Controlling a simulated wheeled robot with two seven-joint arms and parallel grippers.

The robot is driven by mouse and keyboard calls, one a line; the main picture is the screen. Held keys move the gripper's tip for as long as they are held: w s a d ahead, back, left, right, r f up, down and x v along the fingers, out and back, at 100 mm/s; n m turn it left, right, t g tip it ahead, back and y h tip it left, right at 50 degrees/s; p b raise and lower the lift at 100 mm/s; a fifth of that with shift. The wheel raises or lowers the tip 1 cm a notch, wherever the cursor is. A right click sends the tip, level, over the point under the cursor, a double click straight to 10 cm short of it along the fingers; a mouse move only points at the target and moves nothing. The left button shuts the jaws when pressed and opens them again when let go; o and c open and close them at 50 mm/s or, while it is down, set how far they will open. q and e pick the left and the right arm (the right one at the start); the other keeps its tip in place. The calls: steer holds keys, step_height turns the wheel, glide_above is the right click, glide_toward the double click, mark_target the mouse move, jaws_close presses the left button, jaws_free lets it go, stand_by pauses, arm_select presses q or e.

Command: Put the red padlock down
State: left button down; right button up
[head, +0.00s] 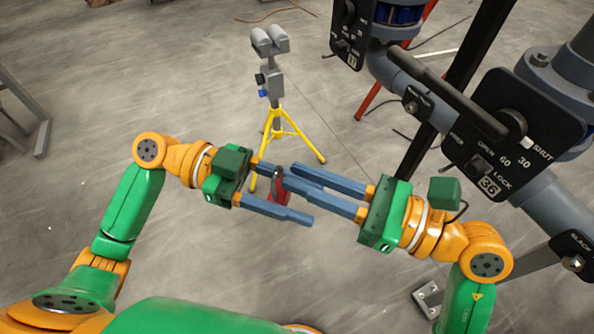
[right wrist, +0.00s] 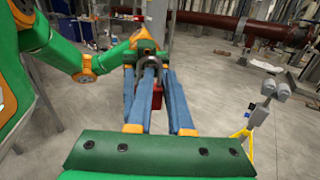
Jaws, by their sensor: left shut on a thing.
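The red padlock (head: 277,196) is held up off the floor between the fingers of my left gripper (head: 297,199), its grey shackle on top. The left gripper is shut on it. My right gripper (head: 291,176) reaches in from the right with its fingers apart. Its fingertips are close to the shackle and overlap the left fingers in the head view; I cannot tell whether they touch. In the right wrist view the padlock (right wrist: 157,96) shows beyond the gap between the blue fingers, partly hidden by them.
A yellow tripod (head: 277,132) with a grey head stands just beyond the grippers. Grey pipework with a black valve plate (head: 505,115) marked OPEN, SHUT and LOCK is at the right. A grey metal frame (head: 40,130) is at the far left. Bare floor lies between.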

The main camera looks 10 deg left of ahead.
steer(key=shift+x, duration=0.95)
arm_select(q)
steer(key=shift+d, duration=0.1)
arm_select(e)
jaws_close()
arm_select(q)
steer(key=shift+c, duration=1)
jaws_free()
